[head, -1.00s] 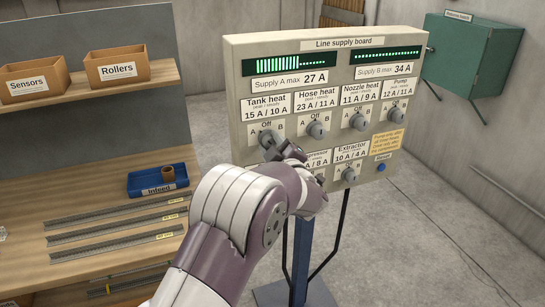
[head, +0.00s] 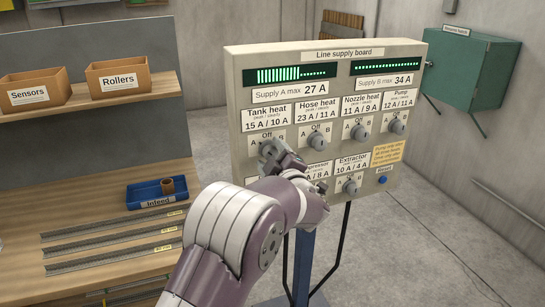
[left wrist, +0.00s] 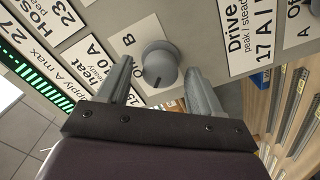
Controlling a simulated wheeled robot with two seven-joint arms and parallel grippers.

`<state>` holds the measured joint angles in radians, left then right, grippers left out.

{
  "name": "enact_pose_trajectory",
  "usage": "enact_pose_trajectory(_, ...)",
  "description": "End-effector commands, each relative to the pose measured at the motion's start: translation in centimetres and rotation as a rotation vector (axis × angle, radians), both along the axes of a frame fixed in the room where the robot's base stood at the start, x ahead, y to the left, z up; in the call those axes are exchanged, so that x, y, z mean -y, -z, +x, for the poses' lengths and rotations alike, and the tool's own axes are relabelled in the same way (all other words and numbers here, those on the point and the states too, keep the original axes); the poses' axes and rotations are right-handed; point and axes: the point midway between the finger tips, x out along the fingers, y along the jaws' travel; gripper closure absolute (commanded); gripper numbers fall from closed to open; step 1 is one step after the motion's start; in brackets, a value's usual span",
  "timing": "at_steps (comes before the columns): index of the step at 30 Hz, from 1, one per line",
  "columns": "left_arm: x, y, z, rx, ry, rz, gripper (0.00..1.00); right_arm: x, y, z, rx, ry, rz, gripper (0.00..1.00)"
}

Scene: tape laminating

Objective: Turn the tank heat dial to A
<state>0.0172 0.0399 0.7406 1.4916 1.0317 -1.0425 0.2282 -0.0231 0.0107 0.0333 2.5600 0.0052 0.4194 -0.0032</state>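The line supply board (head: 330,53) stands in the middle of the head view. The Tank heat label (head: 266,119) is at its upper left, with Off, A and B marks below it. My left gripper (head: 272,152) is in front of the Tank heat dial and largely hides it there. In the left wrist view, the grey round dial (left wrist: 160,63) sits between the two spread fingers of the left gripper (left wrist: 160,88). Gaps show beside it. A small dark mark is on the dial's lower part; its setting is unclear. My right gripper is in neither view.
The Hose heat dial (head: 316,140), Nozzle heat dial (head: 358,132) and Extractor dial (head: 349,186) are close by. A blue reset button (head: 382,180) is at lower right. A workbench with a blue tray (head: 145,193) stands left. Open floor lies right of the board.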

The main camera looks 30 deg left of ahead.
Motion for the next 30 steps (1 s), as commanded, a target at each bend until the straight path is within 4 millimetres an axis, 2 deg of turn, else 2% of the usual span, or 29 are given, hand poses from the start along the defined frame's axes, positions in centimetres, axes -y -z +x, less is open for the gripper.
enact_pose_trajectory(5,0.1,0.1,-0.1,-0.001,0.001,0.000,0.34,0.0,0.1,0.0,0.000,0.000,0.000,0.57)
enact_pose_trajectory(8,1.1,0.1,-0.8,0.000,0.004,0.000,0.34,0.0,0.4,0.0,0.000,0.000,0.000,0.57)
enact_pose_trajectory(16,6.5,0.3,-5.6,0.001,0.006,0.000,0.34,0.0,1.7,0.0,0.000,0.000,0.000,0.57)
enact_pose_trajectory(21,8.9,0.3,-7.7,0.001,0.004,-0.001,0.34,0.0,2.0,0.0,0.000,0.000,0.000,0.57)
enact_pose_trajectory(30,9.6,0.2,-8.5,0.000,0.000,0.000,0.34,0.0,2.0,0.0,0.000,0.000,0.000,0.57)
